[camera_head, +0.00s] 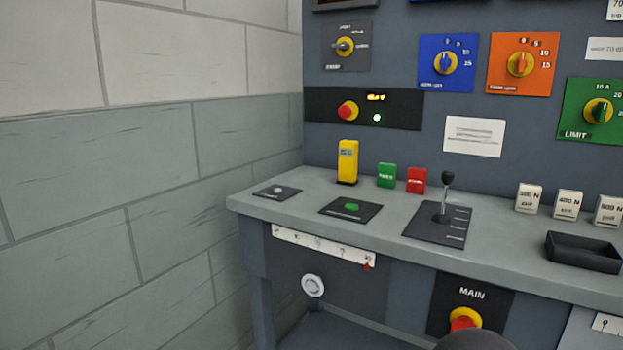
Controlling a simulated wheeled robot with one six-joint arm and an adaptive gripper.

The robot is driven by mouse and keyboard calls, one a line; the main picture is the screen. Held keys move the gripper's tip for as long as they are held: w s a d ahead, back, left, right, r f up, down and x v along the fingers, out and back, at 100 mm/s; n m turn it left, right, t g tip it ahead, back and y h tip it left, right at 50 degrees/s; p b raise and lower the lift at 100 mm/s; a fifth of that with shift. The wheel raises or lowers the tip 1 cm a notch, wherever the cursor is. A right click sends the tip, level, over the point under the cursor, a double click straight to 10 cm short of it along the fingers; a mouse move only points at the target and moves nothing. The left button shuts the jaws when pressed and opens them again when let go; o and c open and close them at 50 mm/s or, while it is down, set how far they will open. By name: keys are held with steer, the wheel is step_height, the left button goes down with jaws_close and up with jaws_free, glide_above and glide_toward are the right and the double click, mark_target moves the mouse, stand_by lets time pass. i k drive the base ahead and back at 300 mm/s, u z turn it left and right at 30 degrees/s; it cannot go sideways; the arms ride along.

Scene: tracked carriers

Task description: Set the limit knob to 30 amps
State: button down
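The limit knob (598,111) is a yellow disc with a dark green handle on a green plate (574,126) marked LIMIT, at the right edge of the view. Its handle stands close to upright. A 10 A mark sits above it and more marks run down its right side, partly cut off by the frame edge. Which mark it points to is too small to tell. My gripper is not in view. A dark rounded shape at the bottom edge, in front of the MAIN switch, looks like part of my arm.
Blue (447,63) and orange (523,64) knob plates sit left of the limit plate. Below on the bench (330,184) stand a lever (446,195), a black tray (583,252) and several weight blocks. A block wall (110,180) closes the left side.

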mark_target(598, 112)
steer(key=z, duration=1.9)
